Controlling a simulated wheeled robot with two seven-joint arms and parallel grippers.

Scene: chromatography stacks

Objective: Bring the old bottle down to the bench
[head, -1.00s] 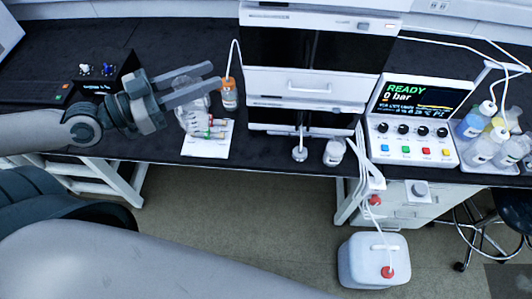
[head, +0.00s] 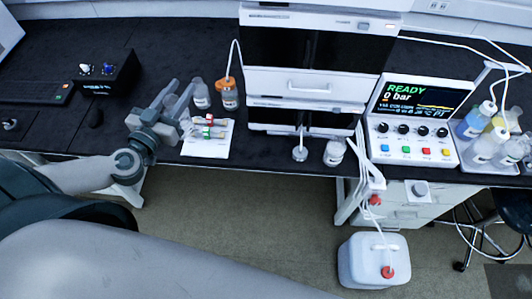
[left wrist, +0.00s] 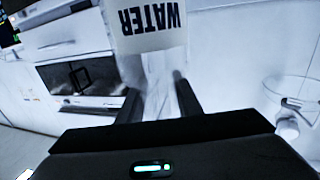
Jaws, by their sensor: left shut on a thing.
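My left gripper (head: 186,83) is low over the bench at the left, beside a white card. In the left wrist view its two dark fingers (left wrist: 160,92) are shut on a clear bottle with a white label reading WATER (left wrist: 150,22), upside down in that picture. In the head view the gripper hides most of the held bottle, and I cannot tell whether it touches the bench. A second clear bottle (head: 201,95) stands just right of the fingers, beside an orange-capped bottle (head: 229,97) with a white tube. My right gripper is out of view.
The white card (head: 207,150) has red, green and yellow fittings on it. The instrument stack (head: 305,85) rises right of the bottles. A black box with knobs (head: 108,75) stands behind my arm. A white jug (head: 373,265) is on the floor.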

